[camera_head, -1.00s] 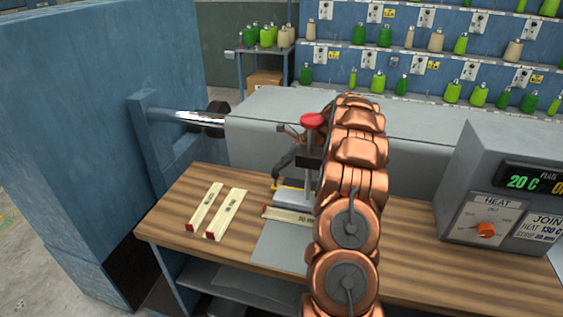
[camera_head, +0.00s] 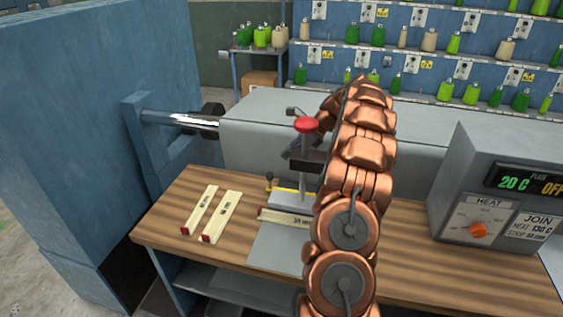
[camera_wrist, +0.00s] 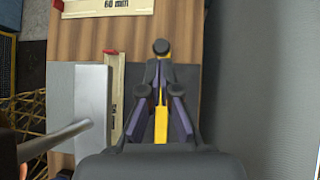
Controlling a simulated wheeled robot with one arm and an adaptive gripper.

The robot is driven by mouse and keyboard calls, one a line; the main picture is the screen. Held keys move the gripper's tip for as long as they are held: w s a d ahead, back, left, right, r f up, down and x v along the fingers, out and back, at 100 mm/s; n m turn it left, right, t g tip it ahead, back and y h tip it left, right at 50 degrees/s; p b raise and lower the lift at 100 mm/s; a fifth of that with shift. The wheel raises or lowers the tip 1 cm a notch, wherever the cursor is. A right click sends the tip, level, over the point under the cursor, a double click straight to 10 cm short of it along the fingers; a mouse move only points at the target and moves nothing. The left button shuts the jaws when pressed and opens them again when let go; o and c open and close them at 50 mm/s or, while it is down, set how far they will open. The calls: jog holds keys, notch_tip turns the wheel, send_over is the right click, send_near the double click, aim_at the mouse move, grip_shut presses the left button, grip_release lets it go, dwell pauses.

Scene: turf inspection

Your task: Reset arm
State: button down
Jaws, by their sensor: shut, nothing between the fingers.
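My copper-coloured arm runs up from the bottom of the head view and bends over the wooden bench (camera_head: 400,238). My gripper (camera_head: 288,155) is small and dark there, partly behind the red-knobbed post (camera_head: 305,125), clear of the bench top. In the wrist view my gripper (camera_wrist: 159,75) has its fingers drawn together at the tips, holding nothing. A yellow lever (camera_wrist: 161,127) with a black knob (camera_wrist: 161,47) lies below and between the fingers in that view. The lever (camera_head: 290,189) also shows at the fixture in the head view.
Two pale labelled strips (camera_head: 220,217) with red ends lie on the bench at left; another lies by the grey fixture plate (camera_head: 277,249). A control box (camera_head: 500,185) reading 20 C stands at right. Shelves with green and beige spools (camera_head: 445,90) are behind.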

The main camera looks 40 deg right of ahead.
jog(key=shift+w+r+b+v, duration=0.1)
jog(key=shift+b+v, duration=0.2)
jog(key=shift+v, duration=1.15)
jog(key=shift+w+r+b+v, duration=0.15)
jog(key=shift+b+v, duration=0.15)
jog(key=shift+v, duration=1.15)
jog(key=shift+a, duration=0.2)
